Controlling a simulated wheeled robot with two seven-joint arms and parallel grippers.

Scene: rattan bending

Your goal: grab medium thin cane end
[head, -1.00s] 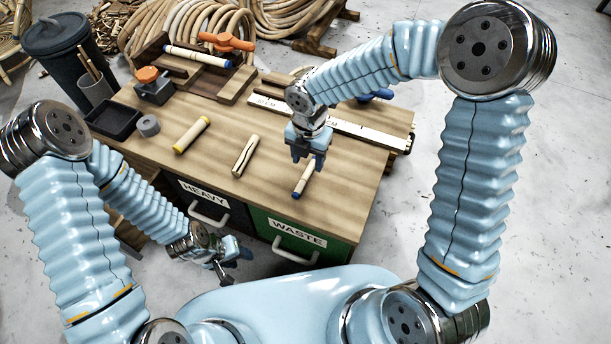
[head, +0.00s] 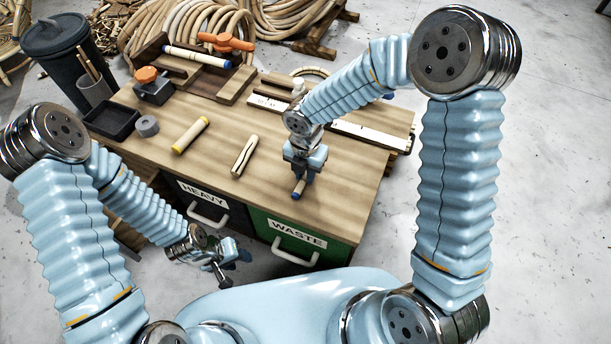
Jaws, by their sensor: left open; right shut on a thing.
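A thin cane end with a blue tip (head: 297,194) lies on the bench at its front right. My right gripper (head: 301,178) is down over it and shut on it; the jaws hide most of the piece. A pale cane piece with a dark lengthwise line (head: 244,155) lies to its left. A thicker cane piece with yellow ends (head: 190,135) lies further left. Another blue-ended cane piece (head: 197,56) rests in the wooden fixture at the back. My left gripper (head: 231,268) is open and empty, low in front of the bench.
A white ruler (head: 368,138) lies along the bench's right back. A black tray (head: 113,120), a grey tape roll (head: 147,126) and an orange-knobbed clamp (head: 150,83) stand at the left. HEAVY (head: 203,192) and WASTE (head: 297,234) drawers face me.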

